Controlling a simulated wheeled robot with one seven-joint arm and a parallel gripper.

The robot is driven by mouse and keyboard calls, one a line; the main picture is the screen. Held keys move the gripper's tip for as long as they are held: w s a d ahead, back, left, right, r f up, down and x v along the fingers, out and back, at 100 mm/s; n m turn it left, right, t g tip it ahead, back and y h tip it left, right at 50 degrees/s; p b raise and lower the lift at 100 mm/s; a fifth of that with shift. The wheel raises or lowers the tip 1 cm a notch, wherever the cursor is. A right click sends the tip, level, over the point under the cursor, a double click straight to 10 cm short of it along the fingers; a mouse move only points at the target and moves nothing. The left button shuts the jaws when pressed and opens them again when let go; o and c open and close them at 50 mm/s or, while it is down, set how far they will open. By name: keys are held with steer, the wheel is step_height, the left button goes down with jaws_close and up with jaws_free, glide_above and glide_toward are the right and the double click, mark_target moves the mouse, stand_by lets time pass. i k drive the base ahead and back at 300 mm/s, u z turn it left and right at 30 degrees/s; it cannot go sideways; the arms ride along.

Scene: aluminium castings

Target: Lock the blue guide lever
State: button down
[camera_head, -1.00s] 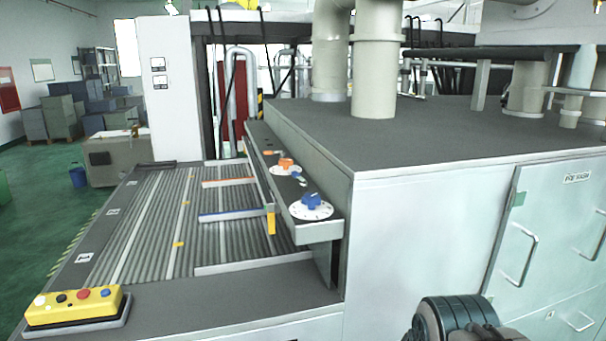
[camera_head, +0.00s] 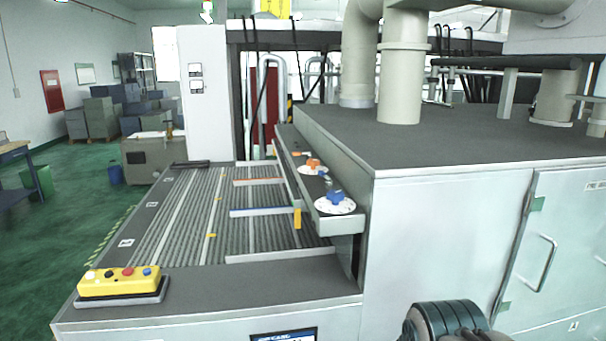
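A blue guide bar (camera_head: 262,211) lies across the ribbed roller bed, with a yellow piece (camera_head: 297,218) at its right end. On the narrow ledge above it, a blue knob (camera_head: 336,196) sits on a white dial (camera_head: 334,207) at the near end. A small lever-like part (camera_head: 326,182) lies just behind the blue knob; it is too small to tell its position. An orange knob (camera_head: 314,164) on another dial stands farther back, above an orange guide bar (camera_head: 258,181). My gripper is not in view; a dark ribbed part of my arm shows at the bottom.
A yellow button box (camera_head: 119,282) rests on the machine's front left corner. A screen (camera_head: 284,336) shows at the bottom edge. The large grey cabinet (camera_head: 450,205) with handled doors fills the right. Green floor (camera_head: 60,255) is open on the left.

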mark_target(328, 184)
steer(key=u, duration=0.45)
steer(key=k, duration=0.5)
steer(key=u, duration=0.4)
steer(key=i, duration=0.95)
steer(key=z, duration=0.75)
